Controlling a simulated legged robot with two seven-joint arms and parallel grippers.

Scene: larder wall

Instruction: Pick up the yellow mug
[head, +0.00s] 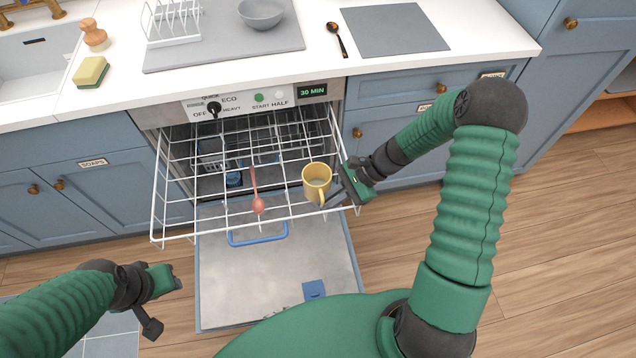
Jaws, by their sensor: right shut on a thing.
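The yellow mug (316,176) is upright at the right side of the pulled-out white wire rack (190,233), its opening facing up and its handle toward me. My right gripper (333,198) is at the mug's lower right and shut on it, at or near the handle. The exact contact is too small to see. Whether the mug's base touches the rack cannot be told. My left gripper (164,300) is at the lower left, over the floor and away from the mug. Its finger opening is not clear.
A pink spoon-like utensil (257,203) lies in the rack, left of the mug. The dishwasher door (280,270) is folded down below it. The counter above holds a grey bowl (261,13), a dish rack (174,22), a sponge (91,72), a brush (94,36) and a dark spoon (338,40).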

